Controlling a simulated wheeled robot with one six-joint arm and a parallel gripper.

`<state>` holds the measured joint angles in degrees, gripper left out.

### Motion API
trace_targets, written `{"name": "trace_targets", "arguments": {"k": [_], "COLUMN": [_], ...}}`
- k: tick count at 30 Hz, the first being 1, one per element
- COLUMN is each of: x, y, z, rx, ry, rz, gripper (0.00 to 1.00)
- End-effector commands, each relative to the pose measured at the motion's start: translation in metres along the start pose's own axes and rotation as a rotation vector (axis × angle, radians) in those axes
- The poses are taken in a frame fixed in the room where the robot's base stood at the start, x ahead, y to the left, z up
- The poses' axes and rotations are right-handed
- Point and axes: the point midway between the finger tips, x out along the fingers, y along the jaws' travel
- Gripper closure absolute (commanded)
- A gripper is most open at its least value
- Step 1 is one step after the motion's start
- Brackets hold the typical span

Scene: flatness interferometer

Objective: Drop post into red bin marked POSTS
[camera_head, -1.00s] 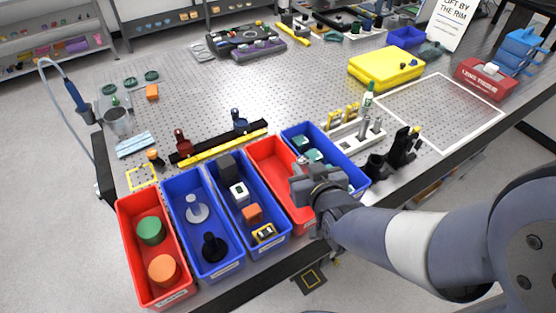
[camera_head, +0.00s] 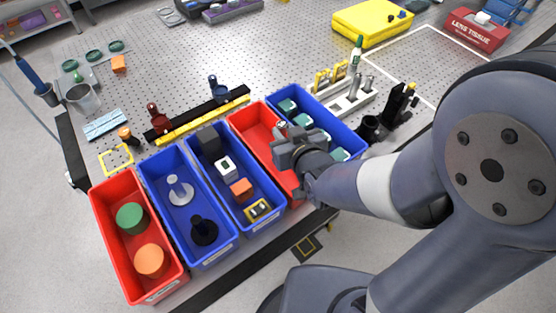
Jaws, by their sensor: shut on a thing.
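My gripper (camera_head: 287,142) is over the second red bin from the left (camera_head: 247,122), between two blue bins. It is shut on a post, which is mostly hidden by the gripper and wrist; only a small pale bit shows near the fingers. I cannot tell how far the post is above the bin floor. The visible part of this bin's floor is bare. The bin's label is hidden or unreadable from here. Another red bin (camera_head: 110,192) at the far left holds a green cylinder (camera_head: 132,218) and an orange cylinder (camera_head: 150,261).
Blue bins stand either side: one (camera_head: 228,200) with blocks, one (camera_head: 348,142) with pale teal pieces, and one (camera_head: 150,170) with post holders. A white rack (camera_head: 345,104) with metal posts and black holders (camera_head: 400,104) stand behind right. A yellow-black bar (camera_head: 205,118) lies behind the bins.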

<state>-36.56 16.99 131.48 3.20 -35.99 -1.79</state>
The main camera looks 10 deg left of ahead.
Motion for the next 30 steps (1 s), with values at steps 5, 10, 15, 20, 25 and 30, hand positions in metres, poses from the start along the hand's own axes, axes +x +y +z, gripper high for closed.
{"name": "trace_targets", "arguments": {"k": [5,10,15,20,25,30], "x": [0.0014,0.0012,0.0012,0.0012,0.0009,-0.0059], "y": [0.0000,0.0000,0.0000,0.0000,0.0000,-0.0001], "z": [0.0024,0.0021,0.0025,0.0028,0.0039,0.0035], "rx": [0.000,0.000,0.000,0.000,0.000,-0.001], "ry": [0.003,0.003,0.002,0.001,-0.002,-0.001], "rz": [0.000,0.000,0.000,0.000,0.000,0.000], "gripper": [1.00,0.75,0.61,0.53,0.53,0.53]}}
